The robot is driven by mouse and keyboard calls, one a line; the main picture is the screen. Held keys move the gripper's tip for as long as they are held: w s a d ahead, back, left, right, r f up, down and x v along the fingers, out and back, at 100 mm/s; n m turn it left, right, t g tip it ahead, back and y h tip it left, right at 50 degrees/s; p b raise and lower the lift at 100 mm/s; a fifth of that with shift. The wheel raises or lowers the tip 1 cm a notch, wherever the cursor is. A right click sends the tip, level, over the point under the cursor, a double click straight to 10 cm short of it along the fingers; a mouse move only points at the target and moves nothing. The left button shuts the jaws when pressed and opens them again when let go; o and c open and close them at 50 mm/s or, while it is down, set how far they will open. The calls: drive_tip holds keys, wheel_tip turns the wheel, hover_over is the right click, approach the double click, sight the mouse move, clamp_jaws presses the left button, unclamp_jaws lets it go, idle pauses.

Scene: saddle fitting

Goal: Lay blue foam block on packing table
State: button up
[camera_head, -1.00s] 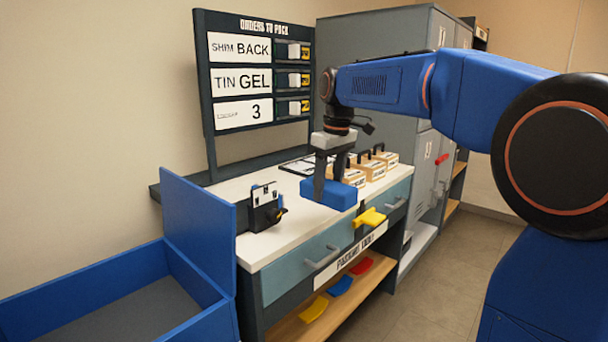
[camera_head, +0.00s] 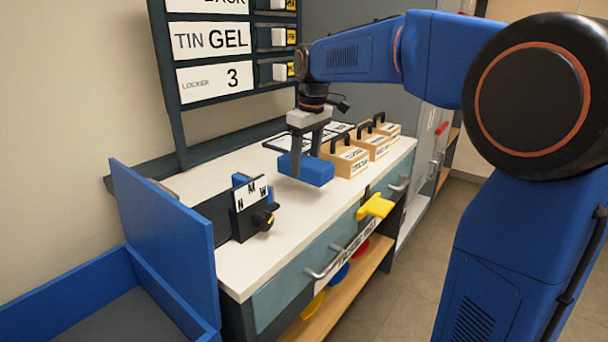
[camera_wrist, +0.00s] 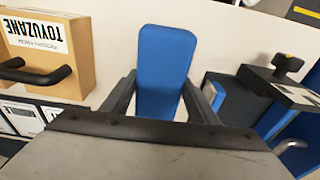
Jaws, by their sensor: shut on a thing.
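The blue foam block (camera_head: 308,171) is held between the fingers of my gripper (camera_head: 306,160), over the white top of the packing table (camera_head: 222,258). The block also shows in the wrist view (camera_wrist: 164,68), upright in that picture between my two dark fingers (camera_wrist: 163,100). My gripper is shut on it. In the head view the block appears close to the tabletop. I cannot tell whether its underside touches the surface.
A black device with N, M, W marks (camera_head: 250,208) stands left of the block. Several wooden boxes with black handles (camera_head: 347,158) stand to the right. A yellow piece (camera_head: 375,206) sticks out at the front edge. A blue open bin (camera_head: 165,250) is at the left. An order board (camera_head: 213,77) stands behind.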

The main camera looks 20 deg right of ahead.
sight(305, 177)
drive_tip(key=shift+f, duration=2.45)
drive_tip(key=shift+f, duration=0.15)
drive_tip(key=o, duration=1)
drive_tip(key=shift+o, duration=0.2)
